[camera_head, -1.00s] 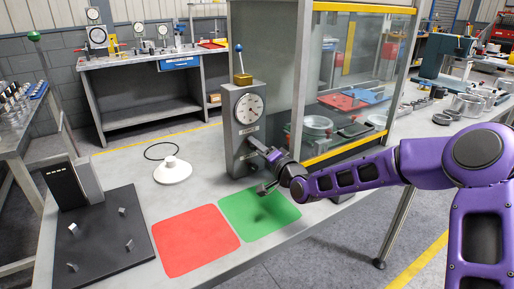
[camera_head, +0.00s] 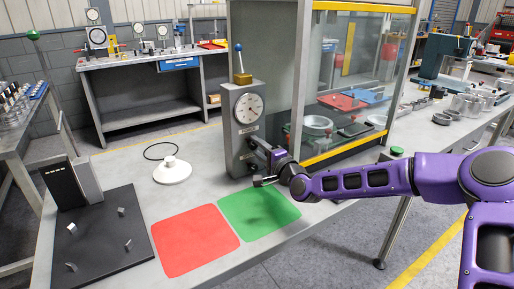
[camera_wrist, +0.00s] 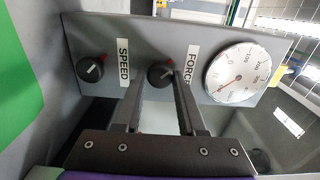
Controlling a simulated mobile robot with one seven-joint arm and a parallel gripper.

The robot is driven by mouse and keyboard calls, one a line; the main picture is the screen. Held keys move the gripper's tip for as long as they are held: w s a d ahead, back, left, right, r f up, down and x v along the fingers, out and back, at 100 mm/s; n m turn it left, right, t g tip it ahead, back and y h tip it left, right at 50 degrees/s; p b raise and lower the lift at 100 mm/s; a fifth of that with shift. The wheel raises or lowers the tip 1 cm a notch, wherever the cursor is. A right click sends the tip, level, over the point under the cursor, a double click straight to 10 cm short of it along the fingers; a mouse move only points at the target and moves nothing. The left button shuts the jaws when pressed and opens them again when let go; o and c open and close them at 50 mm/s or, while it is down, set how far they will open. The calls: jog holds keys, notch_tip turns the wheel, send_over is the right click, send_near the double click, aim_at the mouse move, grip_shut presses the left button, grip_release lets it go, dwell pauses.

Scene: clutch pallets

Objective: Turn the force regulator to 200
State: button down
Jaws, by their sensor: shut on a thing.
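The force regulator is a round black knob (camera_wrist: 160,75) with a red mark, beside the FORCE label (camera_wrist: 192,65) on a grey panel (camera_wrist: 140,38). My gripper (camera_wrist: 162,76) has its two fingers on either side of this knob and is shut on it. A round white gauge (camera_wrist: 237,73) with a red needle sits right of the label; the needle slants down-left, and its numbers are too small to read surely. In the head view, the gauge (camera_head: 249,107) is on the upright grey box (camera_head: 232,145), and my gripper (camera_head: 256,146) reaches its lower front, hiding the knob.
A second black knob (camera_wrist: 92,69) sits by the SPEED label (camera_wrist: 123,65). A blue-topped lever (camera_head: 239,62) stands on the box. Red (camera_head: 195,241) and green (camera_head: 259,212) mats lie in front. A glass-sided cabinet (camera_head: 345,85) stands right of the box.

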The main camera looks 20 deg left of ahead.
jog(key=c, duration=0.5)
grip_release()
jog(key=p+v, duration=0.1)
jog(key=v, duration=1.6)
jog(key=shift+s+d, duration=0.1)
jog(key=shift+s, duration=0.15)
